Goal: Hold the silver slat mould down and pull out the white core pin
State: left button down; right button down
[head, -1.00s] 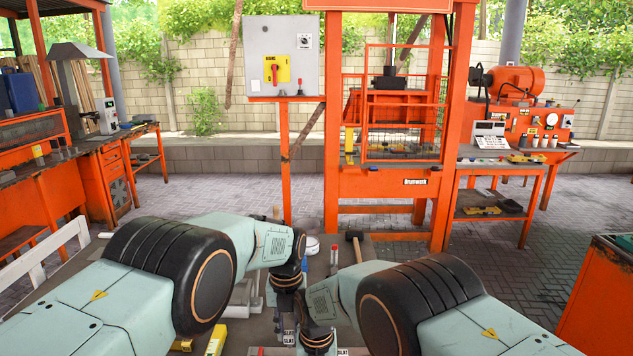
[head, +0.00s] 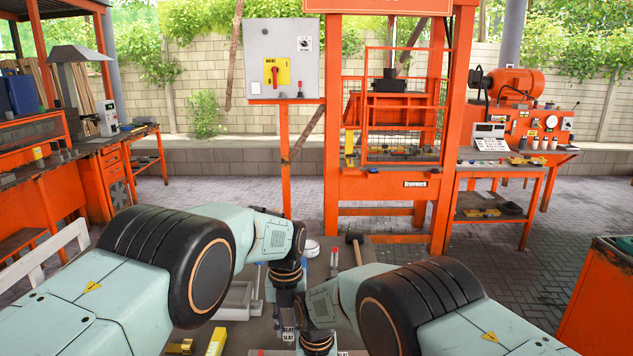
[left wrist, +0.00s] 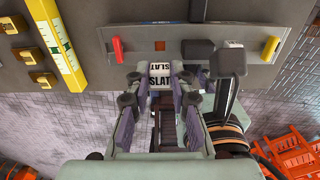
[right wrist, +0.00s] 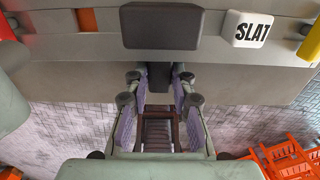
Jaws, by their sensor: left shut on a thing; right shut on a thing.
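My left gripper (head: 287,318) is low in the middle of the head view, pointing down. In the left wrist view its fingers (left wrist: 158,92) are close around a white block marked SLAT (left wrist: 160,76), which looks like the core pin's head. My right gripper (head: 316,350) is just right of it and nearer, at the bottom edge. In the right wrist view its fingers (right wrist: 162,85) meet at a narrow grey piece (right wrist: 178,72), apparently part of the silver slat mould. A white SLAT block (right wrist: 247,30) shows at upper right there. The contacts and most of the mould are hidden.
A yellow bar (head: 216,340) and brass pieces (head: 180,347) lie to the left. A grey tray (head: 238,300) stands left of the grippers. A mallet (head: 355,246) and a white round container (head: 312,248) are behind. An orange press (head: 395,180) stands beyond.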

jog(key=shift+s+f, duration=0.25)
jog(key=shift+s, duration=0.05)
jog(key=c, duration=1.6)
grip_release()
jog(key=o, duration=0.5)
jog(key=shift+w+r, duration=0.15)
jog(key=shift+w, duration=0.1)
jog(key=shift+o, duration=0.2)
jog(key=shift+r, duration=0.1)
pick_arm(q)
notch_tip(320, 180, up, 6)
jog(key=p, duration=0.6)
jog(key=shift+r+p, duration=0.15)
jog(key=shift+p, duration=0.15)
pick_arm(e)
notch_tip(320, 180, up, 7)
jog(key=shift+w+f, duration=0.1)
jog(key=shift+f, duration=0.1)
pick_arm(q)
jog(key=shift+s, duration=0.1)
pick_arm(e)
jog(key=shift+f, duration=0.15)
